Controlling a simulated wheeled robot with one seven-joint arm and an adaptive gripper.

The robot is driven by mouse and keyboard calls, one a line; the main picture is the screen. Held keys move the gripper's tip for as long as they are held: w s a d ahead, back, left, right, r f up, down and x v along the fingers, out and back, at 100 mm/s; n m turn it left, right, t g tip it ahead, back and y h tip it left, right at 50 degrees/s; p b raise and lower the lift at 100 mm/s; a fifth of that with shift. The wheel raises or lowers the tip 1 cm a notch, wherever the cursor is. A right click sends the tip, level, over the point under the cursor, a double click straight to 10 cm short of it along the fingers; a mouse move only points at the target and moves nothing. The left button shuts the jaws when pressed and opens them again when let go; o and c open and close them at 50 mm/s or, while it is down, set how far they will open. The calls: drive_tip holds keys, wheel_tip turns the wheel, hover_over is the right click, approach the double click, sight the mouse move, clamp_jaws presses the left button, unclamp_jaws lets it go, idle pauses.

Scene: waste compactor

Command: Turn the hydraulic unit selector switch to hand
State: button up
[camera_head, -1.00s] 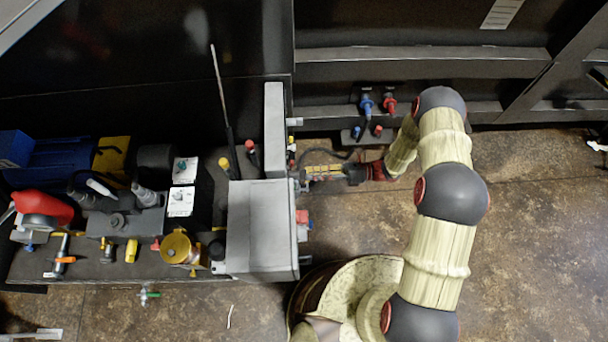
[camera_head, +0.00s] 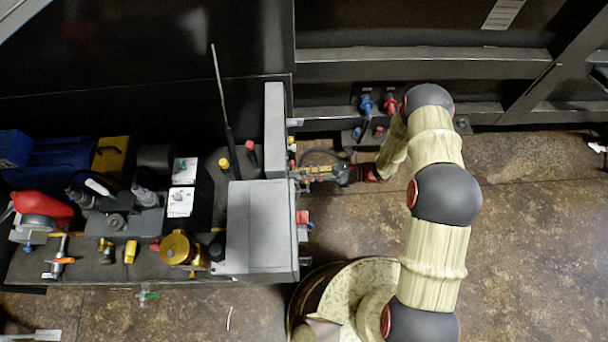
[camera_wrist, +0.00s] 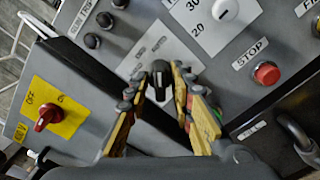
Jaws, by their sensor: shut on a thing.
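In the wrist view, a black selector switch (camera_wrist: 160,70) sits on a light label plate of a grey panel (camera_wrist: 115,50). Small print on the plate is too blurred to read. My gripper (camera_wrist: 159,82) has its yellow fingers on both sides of the switch and is shut on it. The fingers hide part of the switch's sides. In the head view, my gripper (camera_head: 318,173) reaches left to the right-hand side of the grey control box (camera_head: 262,225); the switch itself cannot be made out there.
A red STOP button (camera_wrist: 266,73) and a white dial (camera_wrist: 224,10) lie right of the switch. A red rotary switch on a yellow plate (camera_wrist: 48,117) is at lower left. Several black knobs line the upper left. Blue and red connectors (camera_head: 366,104) stand behind my arm.

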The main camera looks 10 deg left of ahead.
clamp_jaws()
drive_tip(key=n, duration=0.4)
drive_tip(key=shift+w+f+b, duration=0.1)
drive_tip(key=shift+b, duration=0.3)
drive_tip(key=n+b, duration=0.1)
drive_tip(key=n, duration=0.4)
drive_tip(key=n+b, duration=0.1)
drive_tip(key=n, duration=0.3)
drive_tip(key=shift+n, duration=0.3)
drive_tip(key=shift+n+b, duration=0.45)
drive_tip(key=shift+n, duration=1.65)
drive_tip(key=shift+w, duration=0.1)
drive_tip(key=o, duration=0.6)
unclamp_jaws()
